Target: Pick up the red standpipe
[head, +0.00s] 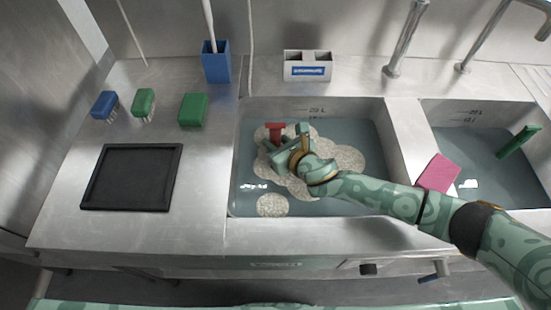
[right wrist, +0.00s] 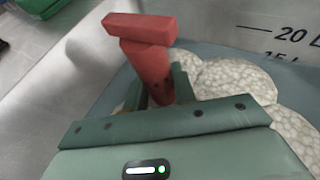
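The red standpipe (head: 276,130) stands in the left sink basin, near its left wall. Its top is a crossbar, seen close up in the right wrist view (right wrist: 150,62). My right gripper (head: 280,146) reaches in from the right, low over the foamy water. In the right wrist view its two green fingers (right wrist: 161,95) lie on either side of the pipe just below the crossbar, against it with no clear gap. The pipe's lower end is hidden by the gripper. My left gripper is not in view.
The left basin (head: 232,190) holds grey water with foam patches (head: 272,205). A pink sponge (head: 438,173) lies on the divider. A black tray (head: 132,177), brushes and a blue holder (head: 216,65) are on the left counter. Taps (head: 405,40) stand behind.

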